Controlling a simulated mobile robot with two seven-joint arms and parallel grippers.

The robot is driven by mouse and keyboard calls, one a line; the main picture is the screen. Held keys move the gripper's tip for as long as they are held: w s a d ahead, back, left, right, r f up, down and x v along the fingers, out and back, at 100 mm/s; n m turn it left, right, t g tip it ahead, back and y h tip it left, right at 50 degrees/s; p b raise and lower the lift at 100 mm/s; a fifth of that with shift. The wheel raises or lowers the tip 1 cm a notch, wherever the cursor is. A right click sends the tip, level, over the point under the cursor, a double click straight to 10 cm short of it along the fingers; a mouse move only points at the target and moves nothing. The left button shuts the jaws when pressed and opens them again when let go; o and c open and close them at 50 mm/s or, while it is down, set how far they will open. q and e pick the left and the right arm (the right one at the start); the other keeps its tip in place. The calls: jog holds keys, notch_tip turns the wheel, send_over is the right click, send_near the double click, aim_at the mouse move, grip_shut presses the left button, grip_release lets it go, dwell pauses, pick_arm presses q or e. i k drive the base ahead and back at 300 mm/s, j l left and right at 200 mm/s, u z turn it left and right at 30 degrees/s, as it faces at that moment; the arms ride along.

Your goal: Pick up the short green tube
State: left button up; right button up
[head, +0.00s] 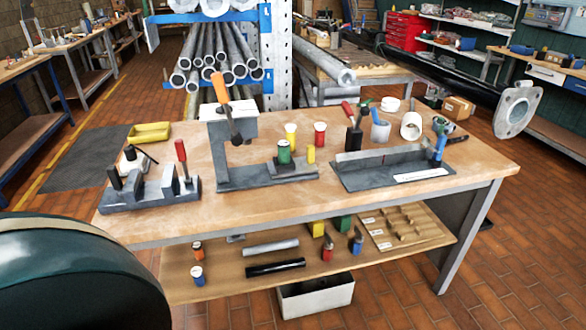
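A short green tube (284,152) stands upright on the bench, on the grey plate of a fixture (265,180) near the middle. It has a dark opening or top and a dark block around its foot. A yellow piece (311,154) stands just to its right. Another green piece (342,223) sits on the lower shelf, partly hidden by the bench edge; its shape is unclear. Neither of my grippers is in view.
The wooden bench (240,223) also carries a yellow-topped cylinder (291,136), a red-topped cylinder (320,134), an orange-handled tool (222,90), a left grey fixture (150,196) and a right grey tray (385,174). A dark flanged pole (450,72) reaches over the right back.

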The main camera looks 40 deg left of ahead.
aim_at(283, 154)
jog(key=i+l+u, duration=0.1)
jog(key=i, duration=0.3)
jog(key=i+l+u, duration=0.15)
jog(key=i+l, duration=0.15)
jog(key=i, duration=0.15)
jog(key=i+l+u, duration=0.1)
jog(key=i+l, duration=0.15)
jog(key=i, duration=0.15)
